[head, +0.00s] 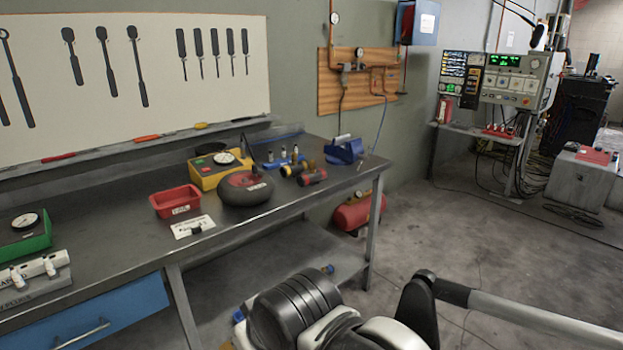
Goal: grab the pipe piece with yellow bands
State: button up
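A short dark pipe piece with yellow bands (293,170) lies on its side on the grey workbench (118,212), near its right end. A similar dark piece with red ends (314,178) lies just in front of it, close to the bench's front edge. Parts of my own arm fill the bottom middle and right of the head view, apart from the bench. My gripper is not in view, so whether it is open or shut does not show.
A round black object (245,189), a yellow box with a gauge (205,179) and a red bin (176,203) stand left of the pipe piece. A blue holder (345,152) stands right. Floor (480,250) right of the bench is mostly clear.

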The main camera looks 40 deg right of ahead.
aim_at(293, 170)
jog(key=i+l+z, duration=0.25)
jog(key=i+z, duration=0.15)
jog(key=i, duration=0.15)
jog(key=i+l+z, duration=0.1)
jog(key=i+z, duration=0.3)
jog(key=i, duration=0.2)
jog(key=i+j+z, duration=0.1)
jog(key=i+z, duration=0.3)
jog(key=i, duration=0.15)
